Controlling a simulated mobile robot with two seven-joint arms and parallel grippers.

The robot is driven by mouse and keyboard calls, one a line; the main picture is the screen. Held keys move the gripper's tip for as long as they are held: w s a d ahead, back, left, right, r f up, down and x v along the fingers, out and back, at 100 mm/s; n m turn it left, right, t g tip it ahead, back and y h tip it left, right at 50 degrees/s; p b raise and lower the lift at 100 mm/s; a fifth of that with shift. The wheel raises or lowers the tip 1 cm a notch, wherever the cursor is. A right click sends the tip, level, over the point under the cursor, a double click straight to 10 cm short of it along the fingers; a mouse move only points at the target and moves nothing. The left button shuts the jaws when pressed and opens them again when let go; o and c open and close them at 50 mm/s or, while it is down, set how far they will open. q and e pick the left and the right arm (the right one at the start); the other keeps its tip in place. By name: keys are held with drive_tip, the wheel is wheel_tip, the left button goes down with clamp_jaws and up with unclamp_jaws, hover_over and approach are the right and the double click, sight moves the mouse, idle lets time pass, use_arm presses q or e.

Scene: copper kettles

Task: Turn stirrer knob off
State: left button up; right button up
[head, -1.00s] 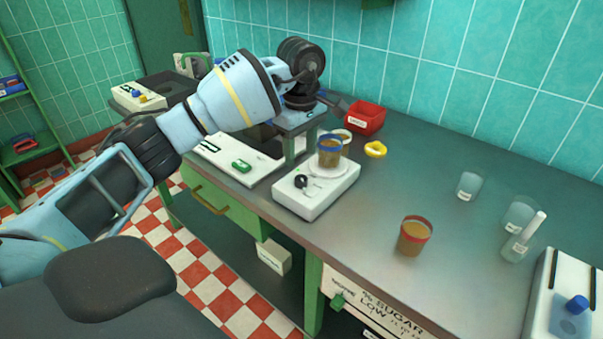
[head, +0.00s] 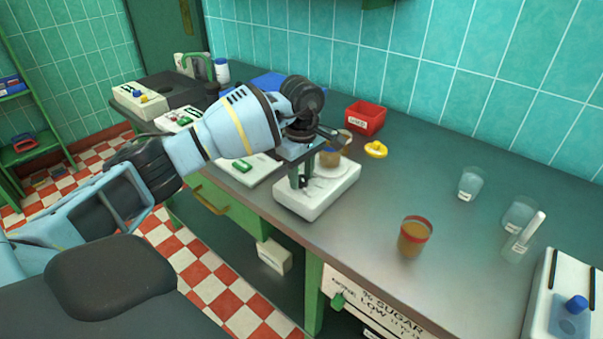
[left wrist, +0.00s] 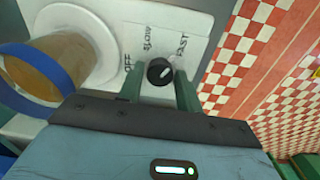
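The white stirrer (head: 322,197) stands near the counter's front edge. Its black knob (left wrist: 160,71) shows in the left wrist view, with the labels OFF, SLOW and FAST around it. A pale pointer mark is on the knob; I cannot tell for sure which label it faces. My left gripper (head: 301,180) is over the stirrer's front and hides the knob in the head view. In the left wrist view its green fingers are open, one on each side of the knob; contact is unclear. A beaker of amber liquid (left wrist: 50,70) with a blue band sits on the stirrer's round plate. My right gripper is out of view.
A second amber beaker (head: 414,238) stands to the right on the counter. A red bin (head: 366,118) and a yellow ring (head: 376,149) lie behind the stirrer. Clear glassware (head: 471,184) stands farther right. The counter between is bare.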

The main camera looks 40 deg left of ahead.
use_arm(q)
drive_tip(key=c, duration=0.6)
drive_tip(key=shift+o, duration=0.2)
